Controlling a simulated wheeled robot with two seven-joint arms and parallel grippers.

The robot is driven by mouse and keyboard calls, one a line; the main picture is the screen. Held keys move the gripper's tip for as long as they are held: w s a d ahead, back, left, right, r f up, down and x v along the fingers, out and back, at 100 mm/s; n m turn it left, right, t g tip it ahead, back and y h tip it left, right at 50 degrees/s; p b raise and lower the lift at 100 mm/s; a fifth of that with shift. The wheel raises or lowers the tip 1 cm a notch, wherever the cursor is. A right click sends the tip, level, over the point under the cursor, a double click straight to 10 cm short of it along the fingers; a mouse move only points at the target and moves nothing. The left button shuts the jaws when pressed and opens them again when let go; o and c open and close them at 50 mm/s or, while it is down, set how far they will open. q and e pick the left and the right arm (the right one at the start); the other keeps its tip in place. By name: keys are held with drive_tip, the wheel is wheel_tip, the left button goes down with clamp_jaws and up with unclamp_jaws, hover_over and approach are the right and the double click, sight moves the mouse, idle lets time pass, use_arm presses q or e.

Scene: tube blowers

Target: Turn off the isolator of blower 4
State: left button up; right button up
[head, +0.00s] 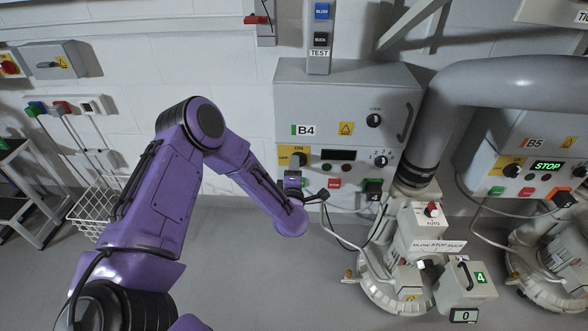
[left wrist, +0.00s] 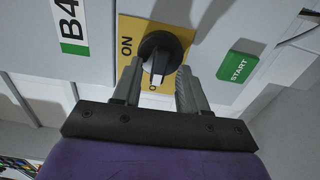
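The B4 control box (head: 350,100) is on the wall, and its isolator (head: 298,159) is a black rotary knob on a yellow plate with ON and OFF labels. In the left wrist view the knob (left wrist: 160,56) shows close up. The white mark on its handle points down toward a partly hidden label starting with O, away from ON. My left gripper (left wrist: 156,88) is open, its fingers on either side of the handle with gaps beside it; I cannot tell whether either touches. In the head view the left gripper (head: 292,179) is just below the isolator. My right gripper is out of view.
A green START button (left wrist: 238,67) is beside the isolator. Blower 4 (head: 395,275), with a grey pipe (head: 432,120), stands right of my arm. The B5 box (head: 530,140) is further right. A white wire basket (head: 97,212) hangs at left.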

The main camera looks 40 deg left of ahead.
use_arm(q)
drive_tip(key=v, duration=1)
drive_tip(key=shift+s, duration=0.3)
drive_tip(key=shift+d, duration=0.1)
